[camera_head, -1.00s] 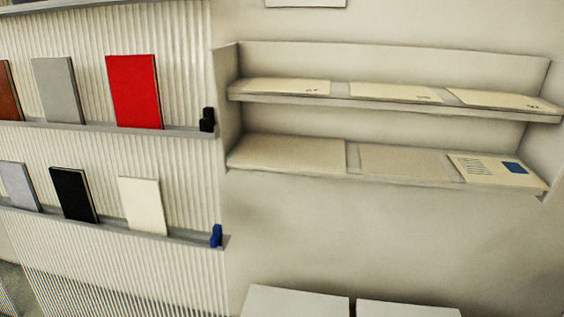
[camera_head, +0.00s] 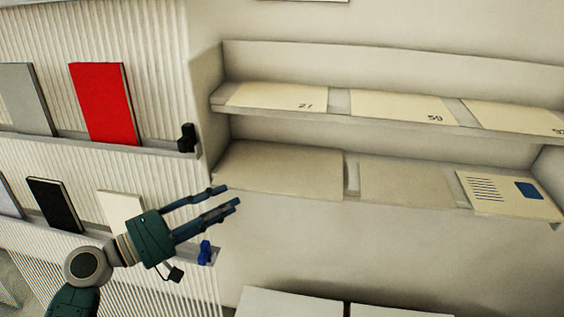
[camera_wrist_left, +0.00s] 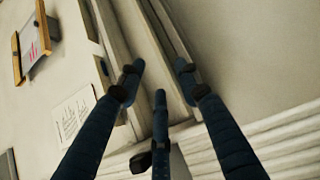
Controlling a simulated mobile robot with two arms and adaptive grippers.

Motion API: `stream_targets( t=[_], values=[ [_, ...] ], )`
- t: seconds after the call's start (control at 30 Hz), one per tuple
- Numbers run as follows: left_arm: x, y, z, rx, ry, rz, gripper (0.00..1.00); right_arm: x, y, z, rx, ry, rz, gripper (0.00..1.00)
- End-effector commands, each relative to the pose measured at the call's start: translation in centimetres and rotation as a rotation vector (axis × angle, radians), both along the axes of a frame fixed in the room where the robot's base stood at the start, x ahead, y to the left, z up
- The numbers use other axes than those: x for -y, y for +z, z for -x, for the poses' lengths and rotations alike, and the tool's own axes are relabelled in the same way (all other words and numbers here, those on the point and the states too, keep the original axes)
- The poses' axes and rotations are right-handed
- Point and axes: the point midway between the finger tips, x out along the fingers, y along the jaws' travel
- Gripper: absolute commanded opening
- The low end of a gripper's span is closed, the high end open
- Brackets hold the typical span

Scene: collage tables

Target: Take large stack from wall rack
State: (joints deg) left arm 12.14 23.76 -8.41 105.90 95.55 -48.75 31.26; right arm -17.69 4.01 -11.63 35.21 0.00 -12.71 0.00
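The wall rack (camera_head: 390,60) has two pale shelves. Three flat cream paper stacks lie on the upper shelf: a left one (camera_head: 275,95) marked 27, a middle one (camera_head: 400,106) marked 59 and a right one (camera_head: 515,117) cut by the frame edge. The lower shelf holds a wide plain beige stack (camera_head: 280,168) at left, a plain one (camera_head: 405,183) in the middle and one with printed lines and a blue patch (camera_head: 508,195). My left gripper (camera_head: 230,195) is open and empty, below the wide stack's left end in the picture. Its spread fingers (camera_wrist_left: 158,82) show in the left wrist view. My right gripper is not in view.
A ribbed panel (camera_head: 150,50) at left holds a red book (camera_head: 103,103), a grey one (camera_head: 25,98), a black one (camera_head: 54,204) and a cream one (camera_head: 120,208). Small black (camera_head: 187,138) and blue (camera_head: 205,252) objects sit at its ledge ends. White boxes (camera_head: 290,303) stand below.

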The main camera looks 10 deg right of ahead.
Motion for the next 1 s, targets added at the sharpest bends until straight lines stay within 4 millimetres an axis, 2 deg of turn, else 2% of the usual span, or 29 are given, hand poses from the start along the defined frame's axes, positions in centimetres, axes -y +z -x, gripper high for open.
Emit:
stream_targets(
  t=[0.1,0.3,0.5,0.6,0.93,1.0],
  values=[
    [1.7,0.4,-1.0,0.001,0.001,0.002,0.34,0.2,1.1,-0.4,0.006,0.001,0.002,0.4],
    [2.9,0.3,-1.8,0.0,0.001,0.0,0.34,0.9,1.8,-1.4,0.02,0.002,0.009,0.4],
    [5.3,0.9,-3.6,0.0,0.002,0.0,0.34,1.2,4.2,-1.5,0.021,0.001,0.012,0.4],
    [6.4,0.5,-4.2,-0.001,0.002,-0.001,0.34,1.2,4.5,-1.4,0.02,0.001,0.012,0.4],
    [6.9,0.1,-4.5,0.001,0.002,-0.003,0.34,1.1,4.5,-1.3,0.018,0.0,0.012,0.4],
    [6.9,0.1,-4.5,0.001,0.002,-0.003,0.2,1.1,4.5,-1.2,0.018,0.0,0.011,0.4]
  ],
)
